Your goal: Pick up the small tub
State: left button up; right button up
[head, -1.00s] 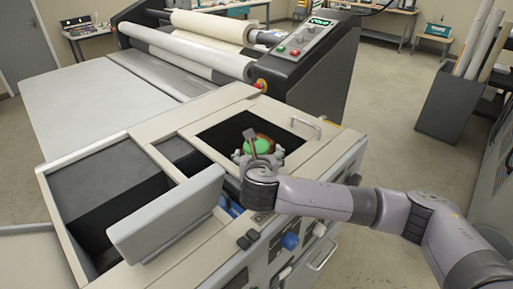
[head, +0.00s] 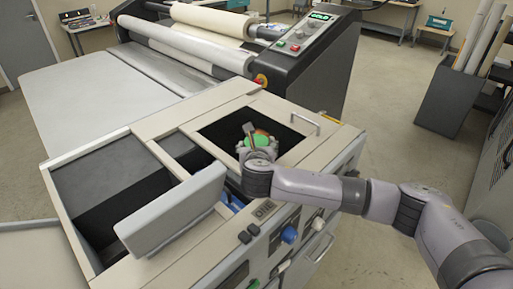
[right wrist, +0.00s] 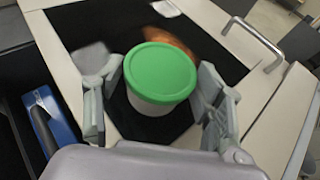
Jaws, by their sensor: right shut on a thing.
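The small tub (right wrist: 155,98) is white with a green lid and sits between the fingers of my right gripper (right wrist: 160,85) in the right wrist view. The gripper is shut on its sides. In the head view the tub's green lid (head: 258,141) shows just beyond my right gripper (head: 257,153), over the dark open compartment (head: 225,133). The tub looks upright. I cannot tell how far its base is above the compartment floor. My left gripper is not in view.
An orange-brown item (right wrist: 172,42) lies behind the tub. A blurred grey item (right wrist: 90,58) and a white round one (right wrist: 165,8) are nearby. A metal handle (head: 305,123) stands on the right rim.

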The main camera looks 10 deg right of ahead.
jog(key=c, duration=0.4)
jog(key=shift+o, duration=0.2)
